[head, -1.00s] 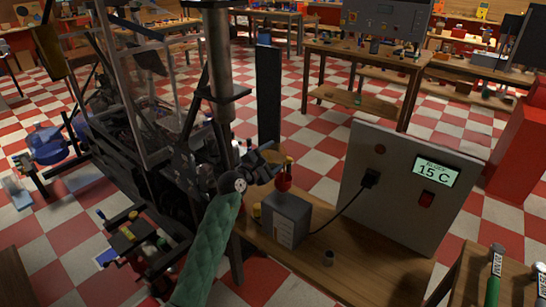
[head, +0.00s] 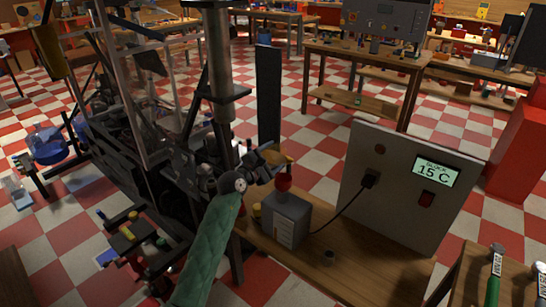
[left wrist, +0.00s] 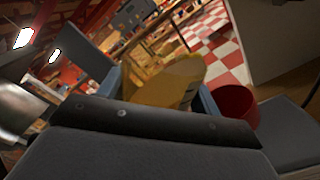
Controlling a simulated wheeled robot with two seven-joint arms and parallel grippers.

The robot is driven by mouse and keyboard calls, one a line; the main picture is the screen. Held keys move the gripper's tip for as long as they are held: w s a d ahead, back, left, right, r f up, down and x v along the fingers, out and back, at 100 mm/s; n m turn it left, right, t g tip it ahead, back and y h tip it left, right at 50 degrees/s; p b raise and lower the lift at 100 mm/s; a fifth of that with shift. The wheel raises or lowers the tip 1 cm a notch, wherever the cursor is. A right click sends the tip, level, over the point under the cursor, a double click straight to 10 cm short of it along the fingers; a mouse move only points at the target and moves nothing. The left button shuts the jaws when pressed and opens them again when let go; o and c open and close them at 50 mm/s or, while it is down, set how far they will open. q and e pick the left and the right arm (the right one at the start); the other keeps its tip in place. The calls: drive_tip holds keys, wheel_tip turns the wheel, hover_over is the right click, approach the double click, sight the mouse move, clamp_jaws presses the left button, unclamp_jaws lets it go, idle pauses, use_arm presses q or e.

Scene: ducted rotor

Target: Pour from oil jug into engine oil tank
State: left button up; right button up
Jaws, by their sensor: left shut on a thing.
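My left gripper (head: 268,162) reaches over the wooden bench and is shut on a yellow jug, likely the oil jug. The jug (left wrist: 168,84) fills the space between the blue-grey fingers in the left wrist view. In the head view only a thin yellow-brown part (head: 284,157) shows. Just below it is a red cup-like piece (head: 283,182) on top of a grey labelled box (head: 288,222), likely the engine oil tank. The red piece also shows beside the right finger in the left wrist view (left wrist: 234,104). I see no oil stream. My right gripper is not in view.
A grey panel (head: 395,185) reading 15 C stands on the bench, with a black cable to the box. A dark frame with a vertical column (head: 221,60) is close on the left.

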use_arm(q)
drive_tip(key=shift+m+b, duration=0.45)
drive_tip(key=shift+m, duration=0.05)
drive_tip(key=shift+f, duration=0.15)
idle(2.7)
drive_tip(key=shift+m+b, duration=0.3)
drive_tip(key=shift+m, duration=0.3)
idle(3.6)
drive_tip(key=shift+m+b, duration=0.4)
drive_tip(key=shift+b, duration=0.05)
drive_tip(key=shift+d, duration=0.1)
